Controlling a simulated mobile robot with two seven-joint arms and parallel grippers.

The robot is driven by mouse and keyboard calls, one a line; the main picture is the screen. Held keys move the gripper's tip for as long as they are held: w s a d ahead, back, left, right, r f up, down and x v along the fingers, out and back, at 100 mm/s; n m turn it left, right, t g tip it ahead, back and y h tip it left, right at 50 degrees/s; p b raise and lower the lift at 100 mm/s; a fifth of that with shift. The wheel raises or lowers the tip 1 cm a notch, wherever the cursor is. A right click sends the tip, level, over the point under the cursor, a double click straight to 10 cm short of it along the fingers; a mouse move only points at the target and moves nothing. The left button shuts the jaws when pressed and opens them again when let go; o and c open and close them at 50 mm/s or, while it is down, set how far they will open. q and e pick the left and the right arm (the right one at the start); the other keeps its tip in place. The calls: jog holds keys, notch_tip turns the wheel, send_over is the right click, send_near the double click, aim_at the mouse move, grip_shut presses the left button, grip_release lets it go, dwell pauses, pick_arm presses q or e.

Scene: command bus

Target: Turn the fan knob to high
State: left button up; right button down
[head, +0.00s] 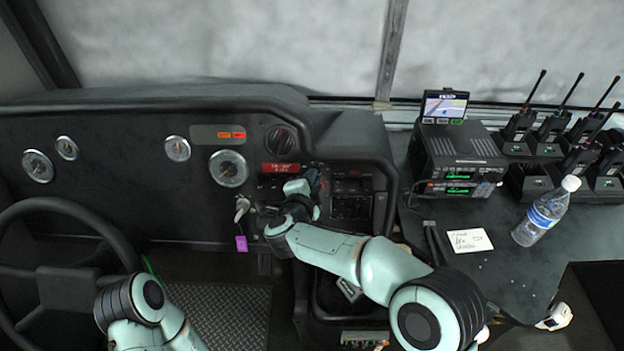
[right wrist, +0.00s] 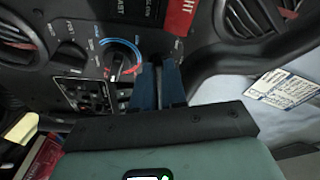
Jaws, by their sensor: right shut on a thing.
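My right gripper (head: 315,178) reaches the dashboard's control panel, right of the steering column, with its blue fingers against the panel. In the right wrist view the right gripper (right wrist: 158,68) has its fingers close together, with a narrow dark piece between them. That piece looks like a panel knob, mostly hidden by the fingers, so its setting cannot be read. Just left of the fingers is a round dial with a blue and red arc (right wrist: 120,60). Another round dial (right wrist: 68,52) lies further left. I cannot read which is marked for the fan. My left gripper is out of view.
The steering wheel (head: 62,270) is at the left. A key with a purple tag (head: 241,243) hangs left of my right gripper. A round air vent (head: 280,140) is above it. A radio stack (head: 455,158), bottle (head: 545,212) and note card (head: 469,240) are on the right counter.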

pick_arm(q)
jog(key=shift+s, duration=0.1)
pick_arm(e)
jog(key=shift+w+r+m, duration=0.1)
jog(key=shift+m, duration=0.6)
jog(key=c, duration=1.2)
grip_release()
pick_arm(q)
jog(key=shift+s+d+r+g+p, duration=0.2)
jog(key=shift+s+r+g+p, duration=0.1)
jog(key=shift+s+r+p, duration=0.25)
pick_arm(e)
jog(key=v, duration=1.3)
jog(key=shift+a+r, duration=0.1)
jog(key=shift+r, duration=0.05)
